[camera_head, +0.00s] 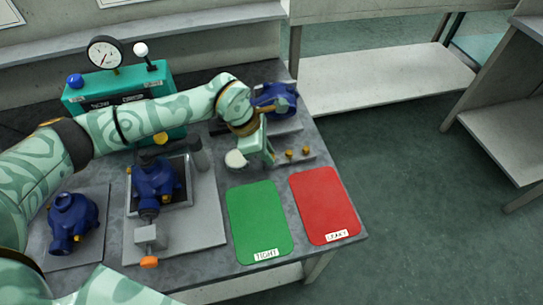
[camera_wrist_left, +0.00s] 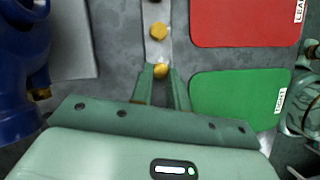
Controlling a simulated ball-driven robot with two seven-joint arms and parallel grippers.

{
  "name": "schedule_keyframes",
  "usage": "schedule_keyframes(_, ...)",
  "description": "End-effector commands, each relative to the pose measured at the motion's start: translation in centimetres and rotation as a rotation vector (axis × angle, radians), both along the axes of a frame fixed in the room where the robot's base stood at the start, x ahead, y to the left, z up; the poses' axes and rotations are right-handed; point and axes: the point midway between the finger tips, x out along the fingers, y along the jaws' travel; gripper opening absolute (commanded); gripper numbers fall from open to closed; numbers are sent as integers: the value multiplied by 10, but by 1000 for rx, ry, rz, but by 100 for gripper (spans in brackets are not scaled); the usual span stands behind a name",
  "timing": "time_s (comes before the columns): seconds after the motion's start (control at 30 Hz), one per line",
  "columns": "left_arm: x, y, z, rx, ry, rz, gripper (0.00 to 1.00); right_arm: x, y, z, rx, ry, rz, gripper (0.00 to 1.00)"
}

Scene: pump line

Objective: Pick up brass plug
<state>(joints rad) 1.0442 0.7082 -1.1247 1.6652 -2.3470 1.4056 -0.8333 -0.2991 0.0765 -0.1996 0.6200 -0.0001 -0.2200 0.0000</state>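The small brass plugs stand in a row on a pale strip at the back right of the bench. In the head view I see a middle plug (camera_head: 290,153) and an end plug (camera_head: 305,149). My left gripper (camera_head: 270,160) is low at the strip's left end, pointing down. In the left wrist view a brass plug (camera_wrist_left: 161,70) shows between the fingertips of my left gripper (camera_wrist_left: 162,78), partly covered by them. Whether the fingers touch it I cannot tell. Another plug (camera_wrist_left: 158,31) stands farther along the strip.
A green mat (camera_head: 258,222) and a red mat (camera_head: 324,205) lie in front of the strip. Blue pumps stand at the left (camera_head: 73,220), in a tray (camera_head: 190,205), and behind my gripper (camera_head: 275,98). A teal gauge box (camera_head: 120,92) stands at the back.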

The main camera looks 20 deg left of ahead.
Motion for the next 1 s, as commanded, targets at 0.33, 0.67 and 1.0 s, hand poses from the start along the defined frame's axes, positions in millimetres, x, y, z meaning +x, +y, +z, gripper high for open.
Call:
schedule_keyframes(0.33,0,0,1,0,0,0,0,0,0,1,-1,-1,1,36)
schedule_keyframes(0.67,-8,0,48,2,-6,-2,0,11,-3,23,-4,-27,2,36)
schedule_keyframes(1.0,-91,-7,114,1,-2,-5,0,27,-4,61,-4,-65,3,36)
